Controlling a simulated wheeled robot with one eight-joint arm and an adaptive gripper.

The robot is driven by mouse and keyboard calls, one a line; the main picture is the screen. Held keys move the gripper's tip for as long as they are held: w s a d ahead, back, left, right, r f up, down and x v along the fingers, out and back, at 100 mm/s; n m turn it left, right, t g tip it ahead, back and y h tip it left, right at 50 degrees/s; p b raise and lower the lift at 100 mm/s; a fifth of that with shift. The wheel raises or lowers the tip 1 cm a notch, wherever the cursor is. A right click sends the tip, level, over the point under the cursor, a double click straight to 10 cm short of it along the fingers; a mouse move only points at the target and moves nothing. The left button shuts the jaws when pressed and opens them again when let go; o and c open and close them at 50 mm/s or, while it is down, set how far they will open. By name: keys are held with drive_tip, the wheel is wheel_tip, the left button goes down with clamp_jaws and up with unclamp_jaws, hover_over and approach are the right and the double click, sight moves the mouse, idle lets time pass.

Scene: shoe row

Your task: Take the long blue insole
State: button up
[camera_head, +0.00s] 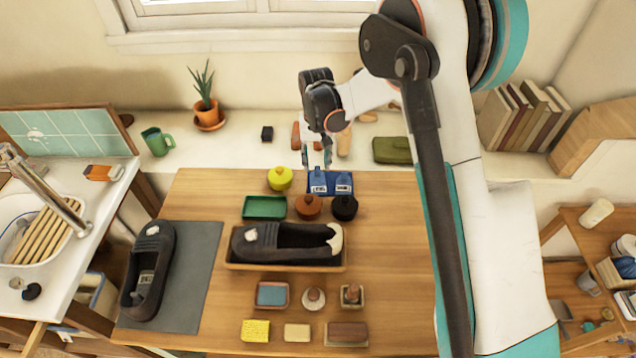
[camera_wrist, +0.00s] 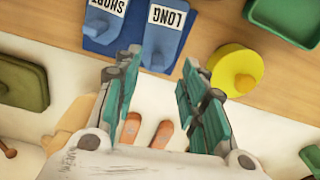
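The long blue insole (camera_wrist: 160,45) lies at a blue holder (camera_wrist: 88,42), next to the label LONG. In the head view this insole (camera_head: 318,176) is the left one of two, at the table's back edge. The short blue insole (camera_wrist: 98,24) is beside it, with the label SHORT; it is on the right in the head view (camera_head: 343,178). My gripper (camera_wrist: 158,92) is open and empty, its fingers apart, just short of the long insole's near end in the wrist view. In the head view my gripper (camera_head: 318,158) is above and behind the holder.
A yellow pot (camera_head: 280,179) stands close left of the holder. A brown pot (camera_head: 308,207), a black pot (camera_head: 344,208) and a green tray (camera_head: 264,208) are in front. One dark shoe (camera_head: 285,244) sits in a wooden tray, another (camera_head: 150,270) on a grey mat (camera_head: 190,285).

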sight(317, 167)
wheel_tip(317, 167, down, 4)
drive_tip(key=shift+d+f+b, duration=0.1)
drive_tip(key=shift+f+b, duration=0.1)
drive_tip(key=shift+b, duration=0.7)
drive_tip(key=shift+r, duration=0.1)
clamp_jaws()
drive_tip(key=shift+r, duration=0.1)
